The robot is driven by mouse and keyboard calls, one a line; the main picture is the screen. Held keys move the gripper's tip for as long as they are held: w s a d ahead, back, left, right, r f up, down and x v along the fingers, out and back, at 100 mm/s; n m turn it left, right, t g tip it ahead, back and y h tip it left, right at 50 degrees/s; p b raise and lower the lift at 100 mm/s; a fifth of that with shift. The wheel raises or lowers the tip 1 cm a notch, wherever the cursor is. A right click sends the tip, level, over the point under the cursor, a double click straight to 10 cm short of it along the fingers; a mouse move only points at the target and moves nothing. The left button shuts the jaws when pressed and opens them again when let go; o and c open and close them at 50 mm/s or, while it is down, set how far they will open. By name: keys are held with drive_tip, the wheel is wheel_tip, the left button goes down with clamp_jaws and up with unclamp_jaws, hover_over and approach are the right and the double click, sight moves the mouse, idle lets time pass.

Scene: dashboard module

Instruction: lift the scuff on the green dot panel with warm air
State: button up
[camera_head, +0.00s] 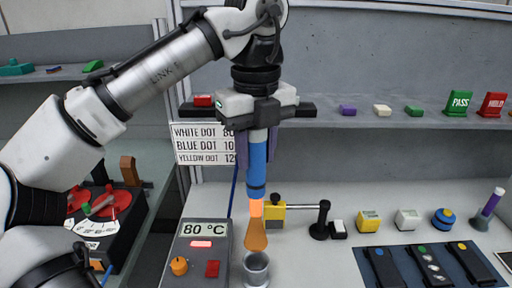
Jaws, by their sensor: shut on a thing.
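My gripper (258,140) is shut on a blue hot-air pen (257,166), held upright with its nozzle down. An orange glow cone spreads below the nozzle, above a metal cup (256,268). The heater unit (200,255) beside it reads 80 °C and has an orange knob and a red switch. Dark panels lie on a blue mat (365,262) at the right: a left panel (384,270), a middle panel (432,268) with pale marks, and a right panel (474,262) with a yellow dot.
A sign (203,144) lists white, blue and yellow dots with numbers partly hidden by my gripper. Green PASS and red HOLD cards stand on the shelf.

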sight(256, 129)
drive_tip(key=shift+r+p, duration=1.6)
drive_tip(key=shift+r, duration=1.6)
drive_tip(key=shift+f, duration=0.15)
